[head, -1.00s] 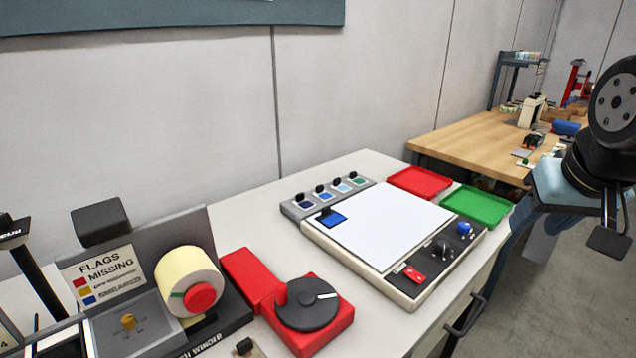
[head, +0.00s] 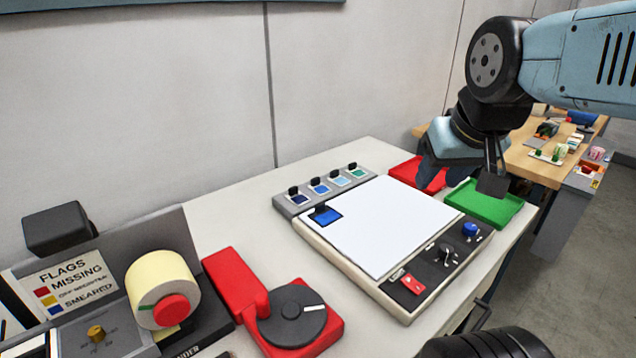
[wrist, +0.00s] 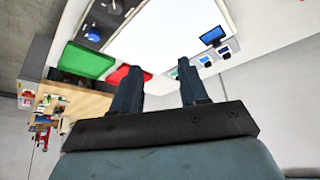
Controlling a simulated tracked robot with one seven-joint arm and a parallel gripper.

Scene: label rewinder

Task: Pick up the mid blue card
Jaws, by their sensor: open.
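The mid blue card (head: 319,188) is second from the left, with a black tab. A similar blue sample (head: 327,217) with a black tab lies on the near left corner of the white panel (head: 390,225); it also shows in the wrist view (wrist: 213,35).
A red tray (head: 405,171) and a green tray (head: 485,207) lie beyond the panel. The panel's front strip carries a red switch (head: 413,284) and a blue knob (head: 470,230). A red dial unit (head: 295,315) and a yellow label roll (head: 160,285) stand to the left.

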